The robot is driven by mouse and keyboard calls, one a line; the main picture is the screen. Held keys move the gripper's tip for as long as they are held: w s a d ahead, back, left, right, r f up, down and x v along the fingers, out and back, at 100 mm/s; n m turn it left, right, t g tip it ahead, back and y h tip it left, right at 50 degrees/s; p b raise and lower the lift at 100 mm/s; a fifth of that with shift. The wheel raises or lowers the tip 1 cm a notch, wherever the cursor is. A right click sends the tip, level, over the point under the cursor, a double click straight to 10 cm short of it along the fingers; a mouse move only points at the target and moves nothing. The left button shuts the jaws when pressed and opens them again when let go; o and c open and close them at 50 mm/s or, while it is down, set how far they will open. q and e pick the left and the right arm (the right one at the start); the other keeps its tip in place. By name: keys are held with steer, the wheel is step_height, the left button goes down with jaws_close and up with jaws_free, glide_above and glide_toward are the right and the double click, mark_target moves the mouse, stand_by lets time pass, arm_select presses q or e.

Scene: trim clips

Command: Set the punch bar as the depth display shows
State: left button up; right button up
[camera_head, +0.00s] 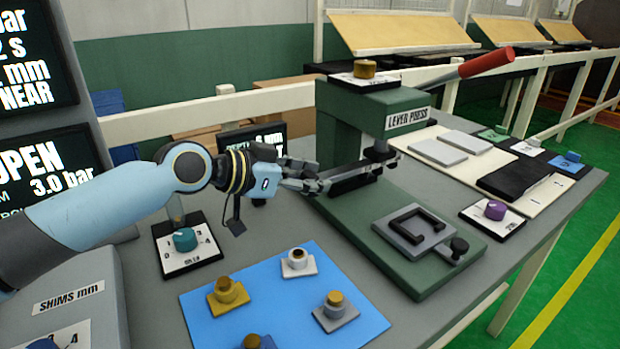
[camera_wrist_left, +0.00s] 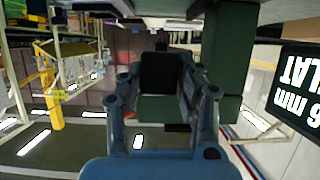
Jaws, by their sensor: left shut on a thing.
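The green lever press (camera_head: 345,125) stands at the middle of the bench, its red-handled lever (camera_head: 485,62) raised to the right. The dark punch bar (camera_head: 358,176) juts left from under the press head. My left gripper (camera_head: 322,184) is shut on its left end. In the left wrist view, a dark block of it (camera_wrist_left: 160,73) sits between the fingers. The small depth display (camera_head: 258,137) behind my arm is partly hidden. In the left wrist view this display (camera_wrist_left: 298,88) appears turned over and seems to read "6 mm" and "FLAT". My right gripper is not in view.
A blue mat (camera_head: 270,275) with several knobbed pieces lies in front of my arm. A teal dial (camera_head: 185,240) is beside it. A dark clip (camera_head: 410,225) lies on the press base. Grey plates and a black pad (camera_head: 515,178) lie at right. Large displays stand at left.

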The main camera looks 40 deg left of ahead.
mark_target(334, 173)
arm_select(q)
jaws_close()
steer(key=w, duration=0.1)
steer(key=w+d+b, duration=0.1)
steer(key=w+b, duration=0.1)
steer(key=shift+w+d+f, duration=0.15)
steer(key=shift+w+d, duration=0.15)
steer(key=shift+w, duration=0.2)
steer(key=shift+o, duration=1.8)
jaws_free()
steer(key=shift+r, duration=0.2)
steer(key=o, duration=0.5)
steer(key=shift+w+d, duration=0.1)
steer(key=shift+d, duration=0.05)
